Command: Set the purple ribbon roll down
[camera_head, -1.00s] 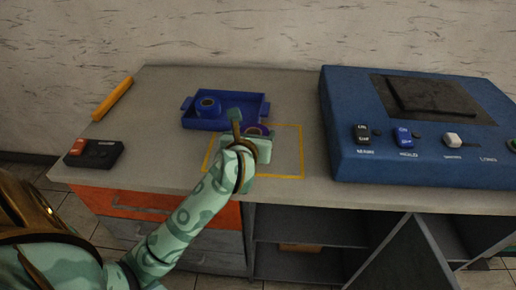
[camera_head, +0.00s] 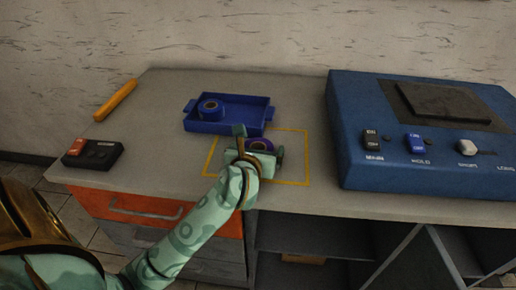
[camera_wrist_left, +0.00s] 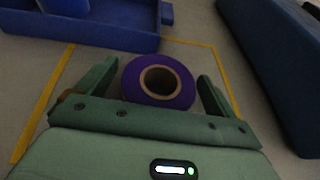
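The purple ribbon roll (camera_head: 261,144) lies flat, hole up, on the table inside the yellow outlined square (camera_head: 305,160). It also shows in the left wrist view (camera_wrist_left: 183,92), between the fingers. My left gripper (camera_head: 260,147) is open around the roll, with a visible gap on each side of it in the wrist view (camera_wrist_left: 157,88). The near side of the roll is partly hidden by the gripper in the head view. My right gripper is not in view.
A blue tray (camera_head: 257,101) behind the square holds a blue roll (camera_head: 211,109). A big blue machine (camera_head: 360,105) with switches stands at the right. A dark control box (camera_head: 93,153) and a yellow-orange bar (camera_head: 115,100) lie at the left. The tabletop between is clear.

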